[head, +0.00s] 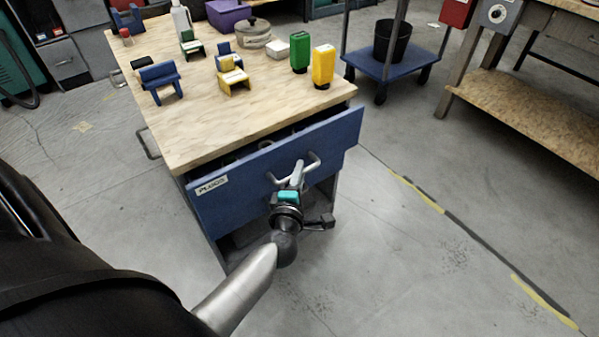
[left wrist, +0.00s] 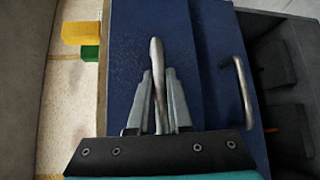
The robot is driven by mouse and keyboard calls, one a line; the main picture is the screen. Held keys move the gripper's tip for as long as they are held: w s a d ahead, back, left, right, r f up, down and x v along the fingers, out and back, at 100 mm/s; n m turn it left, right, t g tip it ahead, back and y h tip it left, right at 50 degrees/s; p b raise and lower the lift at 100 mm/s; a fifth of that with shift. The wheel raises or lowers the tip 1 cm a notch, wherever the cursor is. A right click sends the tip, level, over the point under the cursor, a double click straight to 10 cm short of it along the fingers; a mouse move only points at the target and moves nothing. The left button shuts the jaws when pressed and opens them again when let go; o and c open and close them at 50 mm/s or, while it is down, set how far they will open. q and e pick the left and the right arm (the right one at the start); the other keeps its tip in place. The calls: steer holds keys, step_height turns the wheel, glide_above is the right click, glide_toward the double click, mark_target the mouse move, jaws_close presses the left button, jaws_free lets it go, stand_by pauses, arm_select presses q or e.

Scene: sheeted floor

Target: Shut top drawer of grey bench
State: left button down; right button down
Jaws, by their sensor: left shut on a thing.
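The grey bench (head: 150,118) has a light wooden top and a blue-fronted top drawer (head: 232,190) with a white label at its left end. The drawer is pulled out: its front stands away from the top's edge, with a dark gap behind it. My left gripper (head: 297,176) is at the middle of the drawer front, shut on the drawer's metal handle (head: 313,161). In the left wrist view the handle (left wrist: 157,65) runs between the two fingers. The drawer's inside is mostly hidden. My right gripper is not in view.
A blue cart (head: 398,66) with a black bucket stands behind right. A second handle (left wrist: 240,92) shows in the wrist view. Floor at right is clear.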

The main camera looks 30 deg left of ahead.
mark_target(288, 164)
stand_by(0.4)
arm_select(q)
steer(key=a, duration=0.1)
steer(key=w+a, duration=0.1)
steer(key=a, duration=0.2)
steer(key=shift+w+a, duration=0.15)
steer(key=shift+w, duration=0.2)
steer(key=shift+r, duration=0.1)
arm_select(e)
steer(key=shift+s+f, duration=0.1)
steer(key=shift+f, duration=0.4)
arm_select(q)
steer(key=c, duration=1.1)
jaws_free()
steer(key=shift+a, duration=0.1)
steer(key=shift+o, duration=1.3)
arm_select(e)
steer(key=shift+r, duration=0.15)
arm_select(q)
steer(key=shift+s+d+p, duration=0.25)
steer(key=shift+s+p, duration=0.05)
steer(key=p+v, duration=0.3)
steer(key=v, duration=1.1)
steer(key=shift+s, duration=0.25)
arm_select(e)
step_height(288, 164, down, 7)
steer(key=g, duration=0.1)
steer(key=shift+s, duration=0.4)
